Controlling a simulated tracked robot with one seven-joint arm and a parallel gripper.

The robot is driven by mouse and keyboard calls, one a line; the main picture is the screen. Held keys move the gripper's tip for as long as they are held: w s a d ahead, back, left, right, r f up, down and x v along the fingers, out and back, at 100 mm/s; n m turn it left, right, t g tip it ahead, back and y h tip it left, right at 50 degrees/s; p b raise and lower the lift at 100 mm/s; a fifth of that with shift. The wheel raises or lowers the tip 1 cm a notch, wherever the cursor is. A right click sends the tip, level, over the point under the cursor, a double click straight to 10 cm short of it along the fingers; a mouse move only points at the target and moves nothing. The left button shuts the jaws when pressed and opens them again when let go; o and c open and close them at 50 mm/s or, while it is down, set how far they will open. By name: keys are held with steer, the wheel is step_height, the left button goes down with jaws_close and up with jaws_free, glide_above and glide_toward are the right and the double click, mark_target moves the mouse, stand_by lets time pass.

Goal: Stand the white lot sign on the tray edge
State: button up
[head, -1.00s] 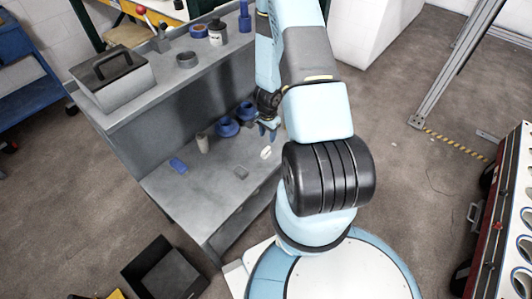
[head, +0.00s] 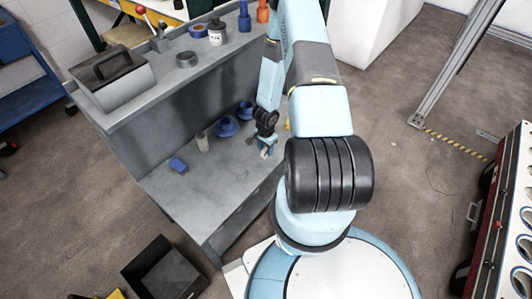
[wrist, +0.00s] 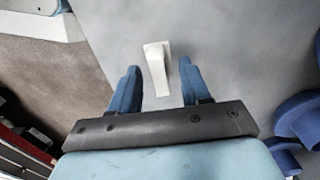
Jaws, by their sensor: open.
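The white sign (wrist: 157,66) is a small pale piece with a wider upper end in the wrist view. It lies between the two blue fingers of my gripper (wrist: 160,78), with a visible gap on each side. My gripper is open and not closed on it. In the head view my gripper (head: 267,144) is low over the grey bench surface, and the white sign (head: 265,153) shows small and partly covered beneath it. I cannot pick out the tray or its edge for sure in either view.
Blue round parts (head: 225,127) stand behind the gripper, and blue parts (wrist: 300,117) are close at its right in the wrist view. A pale cup (head: 202,141) and a blue block (head: 177,164) stand on the bench left of it. The bench front (head: 210,205) is clear.

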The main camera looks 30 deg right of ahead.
steer(key=shift+f, duration=0.55)
jaws_close()
